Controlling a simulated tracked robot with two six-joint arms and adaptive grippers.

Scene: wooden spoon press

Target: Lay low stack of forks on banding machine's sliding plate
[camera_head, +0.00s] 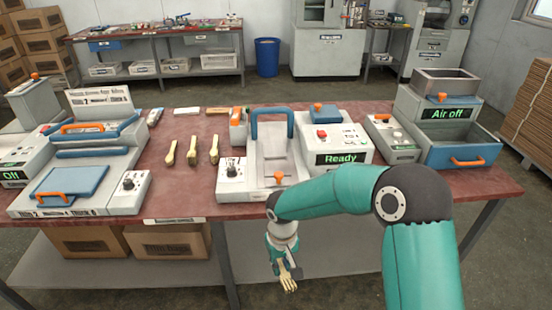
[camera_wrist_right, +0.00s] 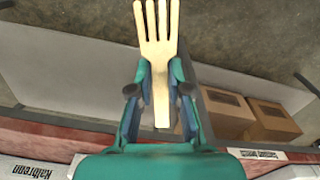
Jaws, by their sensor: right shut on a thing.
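My right gripper (camera_head: 280,262) is shut on a pale wooden fork stack (camera_head: 288,279), in front of and below the table's front edge. In the right wrist view the fork stack (camera_wrist_right: 158,40) sticks out between the fingers (camera_wrist_right: 159,75), tines away from the palm. How many forks are in it I cannot tell. The banding machine (camera_head: 330,158), with a "Ready" display and a blue arch (camera_head: 272,113), stands mid-table. Its grey sliding plate (camera_head: 279,160) runs under the arch, looks bare, and is partly near my right arm. My left gripper is not in view.
Several wooden cutlery pieces (camera_head: 192,151) lie on the red table (camera_head: 185,185) left of the banding machine. A grey press with a blue plate (camera_head: 70,181) stands at the left. An "Air off" unit (camera_head: 452,115) stands at the right. Cardboard boxes (camera_head: 165,241) sit on the shelf below.

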